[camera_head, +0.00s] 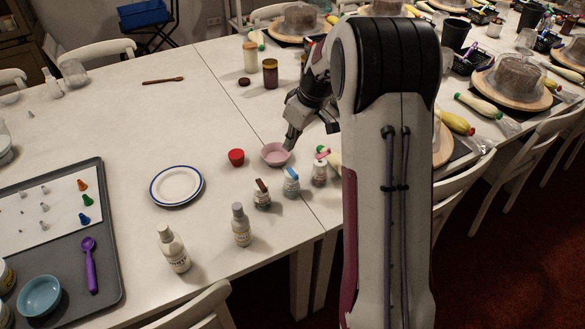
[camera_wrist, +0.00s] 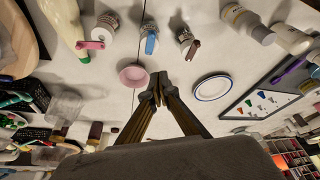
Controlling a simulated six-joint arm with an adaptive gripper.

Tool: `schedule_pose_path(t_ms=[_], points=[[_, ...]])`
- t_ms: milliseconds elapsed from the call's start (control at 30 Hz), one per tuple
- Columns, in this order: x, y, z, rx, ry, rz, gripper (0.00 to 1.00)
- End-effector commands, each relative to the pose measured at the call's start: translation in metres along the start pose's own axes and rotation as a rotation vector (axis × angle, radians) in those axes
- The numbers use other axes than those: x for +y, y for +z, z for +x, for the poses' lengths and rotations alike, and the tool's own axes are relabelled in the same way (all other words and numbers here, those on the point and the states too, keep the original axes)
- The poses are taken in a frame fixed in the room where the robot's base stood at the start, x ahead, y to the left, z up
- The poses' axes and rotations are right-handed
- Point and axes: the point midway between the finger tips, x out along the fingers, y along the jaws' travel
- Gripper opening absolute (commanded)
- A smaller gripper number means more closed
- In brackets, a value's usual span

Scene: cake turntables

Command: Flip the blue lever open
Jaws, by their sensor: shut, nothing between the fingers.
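The blue lever (camera_head: 291,174) sits on top of a small clear bottle (camera_head: 291,187) with a printed label. This bottle stands between one with a brown lever (camera_head: 262,186) and one with a pink lever (camera_head: 321,155). The blue lever also shows in the wrist view (camera_wrist: 150,44), at the top centre; I cannot tell how far it is raised. My gripper (camera_head: 289,143) is shut and empty, above the table by the pink bowl, beyond the blue-lever bottle. In the wrist view my gripper's fingertips (camera_wrist: 158,86) are together, apart from the lever.
The pink bowl (camera_head: 275,154) and a red cup (camera_head: 236,157) are close by. A blue-rimmed plate (camera_head: 176,186), two white bottles (camera_head: 173,249) and a grey tray (camera_head: 107,245) lie to the left. The table left of the tall jars (camera_head: 270,74) is mostly clear.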

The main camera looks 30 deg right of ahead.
Motion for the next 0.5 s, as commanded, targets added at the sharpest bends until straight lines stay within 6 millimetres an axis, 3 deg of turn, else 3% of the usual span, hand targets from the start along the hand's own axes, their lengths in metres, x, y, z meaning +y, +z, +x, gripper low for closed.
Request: schedule_pose_path(t_ms=[500], points=[[-0.0001,0.0002,0.0000,0.000,0.001,-0.042,0.00]])
